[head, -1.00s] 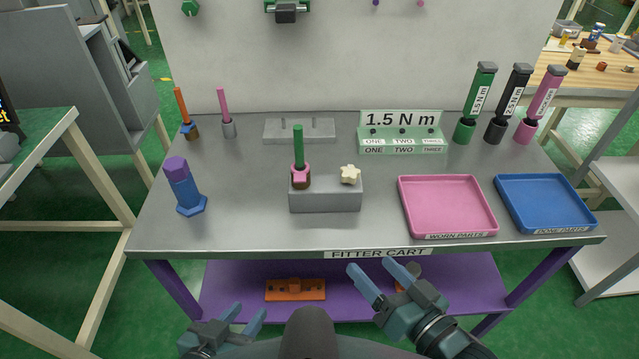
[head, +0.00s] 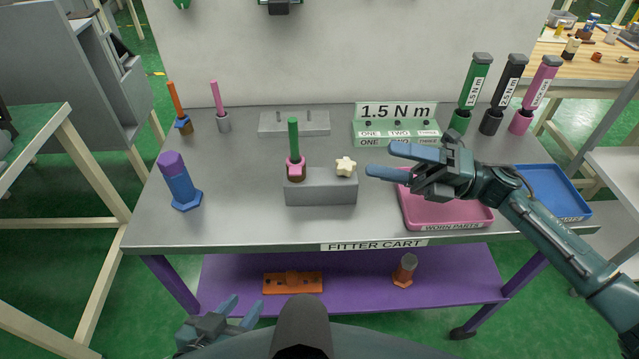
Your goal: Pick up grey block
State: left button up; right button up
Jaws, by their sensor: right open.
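A grey block (head: 322,192) stands near the middle of the table. On its left part sits a brown and pink piece (head: 296,170) with an upright green rod (head: 293,134); on its right part sits a cream star-shaped knob (head: 346,166). A second, flatter grey block (head: 294,124) with small pins lies behind it. My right gripper (head: 382,160) is open and empty, just right of the front block and its knob, fingers pointing left, partly over the pink tray. My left gripper (head: 244,304) is open and empty, low in front of the table.
The pink tray (head: 445,217) and blue tray (head: 568,207) are at right, partly hidden by my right arm. A blue and purple bolt (head: 180,185) stands at left. Several torque drivers, including a green one (head: 471,95), and a green labelled stand (head: 395,132) are behind.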

aim_at(334, 183)
jog(key=w+f+n+h, duration=0.2)
jog(key=n, duration=0.2)
jog(key=w+d+f+n+g+h, duration=0.1)
jog(key=w+f+n+h, duration=0.1)
jog(key=n, duration=0.3)
jog(key=w+d+f+n+h, duration=0.1)
jog(key=w+f+n+h, duration=0.1)
jog(key=f+n+h, duration=0.1)
jog(key=shift+w+d+n, duration=0.2)
jog(key=shift+w+n, duration=0.2)
jog(key=shift+n, duration=0.5)
jog(key=shift+w+a+f, duration=0.1)
jog(key=shift+a+f, duration=0.05)
jog(key=shift+f, duration=0.05)
jog(key=x, duration=1.1)
jog(key=shift+f, duration=0.35)
jog(key=shift+c, duration=0.3)
jog(key=c, duration=1.1)
notch_tip(334, 183, up, 10)
jog(key=shift+r, duration=0.1)
jog(key=shift+c, duration=0.2)
